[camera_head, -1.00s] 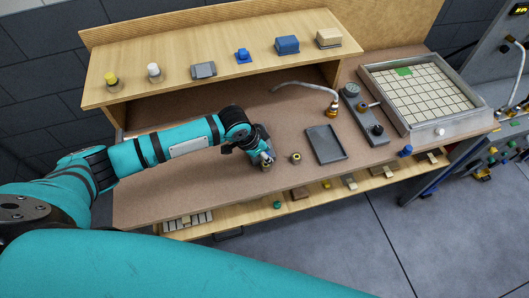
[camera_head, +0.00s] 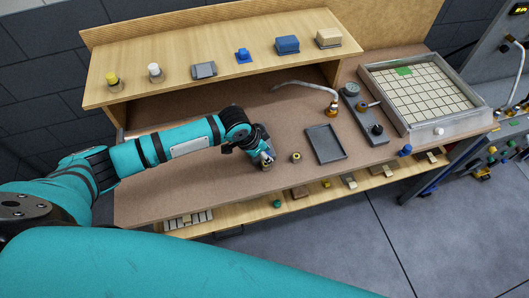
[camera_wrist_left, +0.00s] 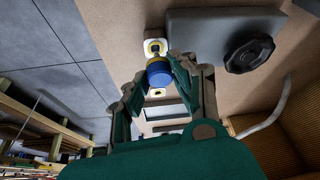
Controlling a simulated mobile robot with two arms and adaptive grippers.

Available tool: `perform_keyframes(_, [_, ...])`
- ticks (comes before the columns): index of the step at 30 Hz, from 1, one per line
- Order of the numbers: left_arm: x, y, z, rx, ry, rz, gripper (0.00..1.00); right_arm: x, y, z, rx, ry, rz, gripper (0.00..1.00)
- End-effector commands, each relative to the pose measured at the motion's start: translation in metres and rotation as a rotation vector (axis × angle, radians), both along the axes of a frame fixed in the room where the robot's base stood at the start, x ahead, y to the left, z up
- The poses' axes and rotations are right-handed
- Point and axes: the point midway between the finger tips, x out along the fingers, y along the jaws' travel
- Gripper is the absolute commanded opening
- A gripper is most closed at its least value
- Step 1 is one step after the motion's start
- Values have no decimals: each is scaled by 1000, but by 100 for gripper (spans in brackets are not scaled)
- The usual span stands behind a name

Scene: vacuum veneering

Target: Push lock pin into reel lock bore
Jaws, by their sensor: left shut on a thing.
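My left gripper (camera_head: 266,157) is low over the front middle of the bench, pointing down. It also shows in the left wrist view (camera_wrist_left: 160,80), with its fingers closed in around a small blue cylinder with a yellow band (camera_wrist_left: 159,72). I take this for the lock pin. A short dark round piece with a yellow top (camera_head: 296,157) stands right of the gripper. I cannot make out the reel lock bore. My right gripper is out of view.
A dark shallow tray (camera_head: 325,143) and a grey unit with a black knob (camera_head: 376,129) are to the right. A framed grid bed (camera_head: 451,132) is farther right. A raised shelf (camera_head: 122,91) with several small items runs behind. The bench's left part is clear.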

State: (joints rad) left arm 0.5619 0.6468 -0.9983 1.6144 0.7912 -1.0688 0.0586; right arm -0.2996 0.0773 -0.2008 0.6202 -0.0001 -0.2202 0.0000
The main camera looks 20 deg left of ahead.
Motion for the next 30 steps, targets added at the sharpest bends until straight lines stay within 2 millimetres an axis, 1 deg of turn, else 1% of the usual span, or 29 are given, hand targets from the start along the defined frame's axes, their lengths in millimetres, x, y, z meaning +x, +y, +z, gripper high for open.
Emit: perform_keyframes(30, [0, 0, -24, 0, 0, 1, 0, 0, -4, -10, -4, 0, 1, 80])
